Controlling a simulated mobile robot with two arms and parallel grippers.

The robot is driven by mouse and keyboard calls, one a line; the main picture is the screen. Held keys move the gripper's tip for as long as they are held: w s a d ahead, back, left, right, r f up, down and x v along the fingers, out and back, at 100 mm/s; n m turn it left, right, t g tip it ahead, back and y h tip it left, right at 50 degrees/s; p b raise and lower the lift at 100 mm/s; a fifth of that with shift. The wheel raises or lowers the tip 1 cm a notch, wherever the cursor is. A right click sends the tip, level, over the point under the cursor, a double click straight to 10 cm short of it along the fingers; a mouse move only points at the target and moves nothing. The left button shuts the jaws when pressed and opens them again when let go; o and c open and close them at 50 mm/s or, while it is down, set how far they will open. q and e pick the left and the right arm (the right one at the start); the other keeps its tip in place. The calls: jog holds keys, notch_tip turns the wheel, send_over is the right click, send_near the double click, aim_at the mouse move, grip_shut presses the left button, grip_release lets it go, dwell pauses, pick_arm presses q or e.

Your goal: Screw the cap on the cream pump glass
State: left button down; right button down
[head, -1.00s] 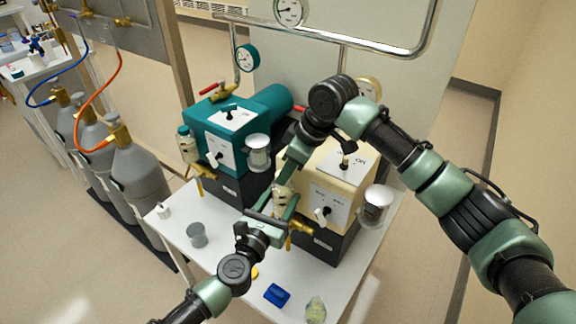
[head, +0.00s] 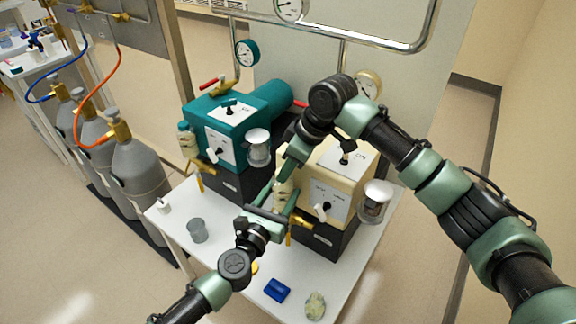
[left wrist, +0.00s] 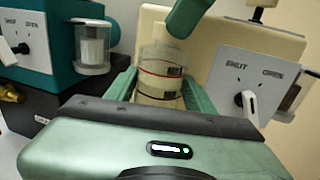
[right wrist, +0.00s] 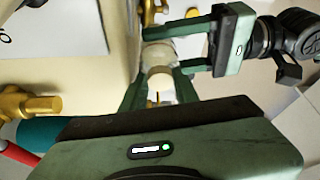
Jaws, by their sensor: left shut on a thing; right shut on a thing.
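The cream pump glass (left wrist: 160,82) is a clear jar with a red line and a dark-marked label, upright in front of the cream pump (head: 335,185). My left gripper (head: 285,203) is shut around the glass, one finger on each side in the left wrist view. My right gripper (right wrist: 160,88) comes down from above and is shut on the pale cap (right wrist: 160,74), directly over the glass. The cap and the glass top look in line. Fingers hide the joint, so I cannot tell how far the thread is engaged.
The teal pump (head: 232,125) stands to the left with its own jar (head: 187,143). A grey cup (head: 197,231), a blue block (head: 277,290) and a pale lumpy object (head: 315,306) are on the white table (head: 230,262). Brass fittings (right wrist: 30,103) are close to my right gripper.

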jog(key=shift+s+d+f, duration=0.1)
jog(key=shift+d+f, duration=0.05)
jog(key=shift+f, duration=0.45)
jog(key=shift+r, duration=0.3)
jog(key=shift+r, duration=0.3)
dwell(0.5)
jog(key=shift+r, duration=0.25)
jog(key=shift+r, duration=0.1)
jog(key=shift+f, duration=0.5)
dwell(0.4)
